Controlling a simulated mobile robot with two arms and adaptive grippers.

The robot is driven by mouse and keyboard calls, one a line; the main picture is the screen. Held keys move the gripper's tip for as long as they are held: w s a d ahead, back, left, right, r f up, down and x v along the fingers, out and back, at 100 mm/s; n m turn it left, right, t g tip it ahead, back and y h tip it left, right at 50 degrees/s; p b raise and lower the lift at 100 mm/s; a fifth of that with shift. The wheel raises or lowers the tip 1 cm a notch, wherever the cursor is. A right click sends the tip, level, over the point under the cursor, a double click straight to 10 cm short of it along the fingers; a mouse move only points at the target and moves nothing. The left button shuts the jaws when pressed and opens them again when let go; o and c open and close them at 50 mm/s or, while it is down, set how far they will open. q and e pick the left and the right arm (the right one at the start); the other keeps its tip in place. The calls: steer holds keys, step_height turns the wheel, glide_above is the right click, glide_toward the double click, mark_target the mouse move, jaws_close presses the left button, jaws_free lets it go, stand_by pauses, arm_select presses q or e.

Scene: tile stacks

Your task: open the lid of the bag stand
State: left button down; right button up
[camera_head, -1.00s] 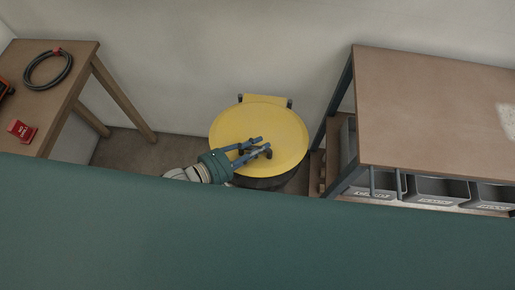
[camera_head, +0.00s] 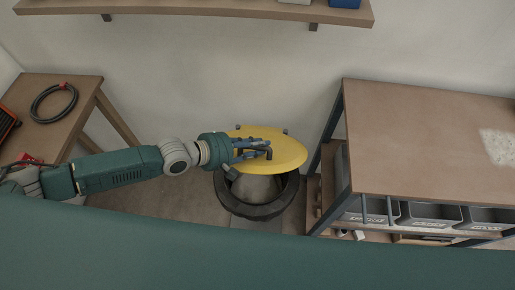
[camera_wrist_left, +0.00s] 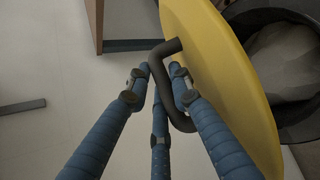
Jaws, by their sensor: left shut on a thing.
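The yellow round lid (camera_head: 286,152) of the bag stand is raised and tilted in the head view, with its rear edge near the wall. Below it the dark round rim of the bag stand (camera_head: 258,211) shows, with a grey bag lining inside. My left gripper (camera_head: 266,153) is shut on the lid's dark handle. In the left wrist view the gripper's blue fingers (camera_wrist_left: 160,72) close around the bent dark handle (camera_wrist_left: 172,95), and the lid (camera_wrist_left: 225,60) stands at the right. The dark rim (camera_wrist_left: 300,110) lies beyond it. My right gripper is not in view.
A wooden table (camera_head: 62,122) with a coiled cable (camera_head: 54,103) stands at the left. A workbench (camera_head: 430,140) with grey bins (camera_head: 430,214) below stands close on the right. A wall shelf (camera_head: 200,7) runs along the top. The wall is close behind the lid.

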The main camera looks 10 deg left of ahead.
arm_select(q)
steer(key=shift+a, duration=0.1)
steer(key=c, duration=1.8)
jaws_free()
steer(key=shift+a, duration=0.1)
steer(key=v, duration=1.2)
steer(key=shift+o, duration=0.3)
